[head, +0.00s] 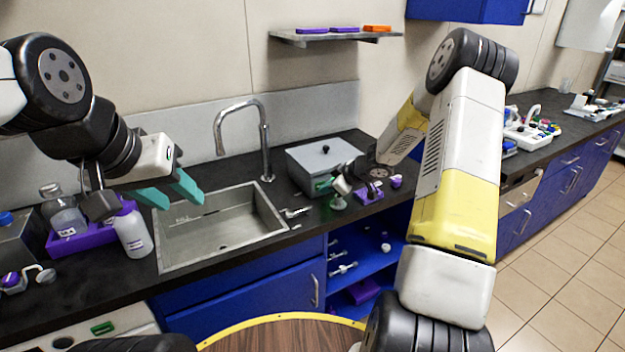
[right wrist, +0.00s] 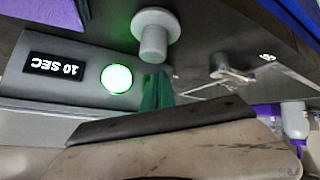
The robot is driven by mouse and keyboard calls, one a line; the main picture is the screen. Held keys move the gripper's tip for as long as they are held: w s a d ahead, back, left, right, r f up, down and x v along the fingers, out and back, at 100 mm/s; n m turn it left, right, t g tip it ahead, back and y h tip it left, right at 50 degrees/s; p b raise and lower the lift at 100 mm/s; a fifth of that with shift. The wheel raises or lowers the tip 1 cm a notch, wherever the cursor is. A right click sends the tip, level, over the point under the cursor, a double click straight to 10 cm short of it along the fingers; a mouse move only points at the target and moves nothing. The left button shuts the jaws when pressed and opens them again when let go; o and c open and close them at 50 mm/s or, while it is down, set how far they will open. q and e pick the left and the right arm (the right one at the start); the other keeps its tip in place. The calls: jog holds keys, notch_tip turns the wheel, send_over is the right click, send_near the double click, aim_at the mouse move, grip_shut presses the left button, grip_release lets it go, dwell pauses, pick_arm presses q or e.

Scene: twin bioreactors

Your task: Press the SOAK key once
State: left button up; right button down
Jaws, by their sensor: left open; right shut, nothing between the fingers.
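A grey box with a lid and a black knob (head: 325,152) stands on the counter right of the sink. I can read no SOAK label. My right gripper (head: 326,184) is shut and empty at the front of the box; its teal fingers (right wrist: 158,90) show beside the lit key, apart from it in the picture. I cannot tell whether they touch the panel. My left gripper (head: 174,193) is open and empty over the sink's left side.
A pale knob-like piece (right wrist: 153,32) stands close to my right fingers. The sink (head: 215,225) and tall tap (head: 265,150) lie left of the box. A white bottle (head: 132,232) and purple rack (head: 70,244) are below my left arm. A purple holder (head: 369,195) is right of the box.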

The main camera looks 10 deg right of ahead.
jog(key=shift+s+d, duration=0.25)
jog(key=shift+s, duration=0.5)
jog(key=shift+s, duration=0.1)
jog(key=shift+s+d, duration=0.3)
jog(key=shift+s, duration=0.45)
jog(key=shift+s+d, duration=0.3)
jog(key=shift+s, duration=0.5)
jog(key=shift+s+d, duration=0.3)
jog(key=shift+s, duration=0.45)
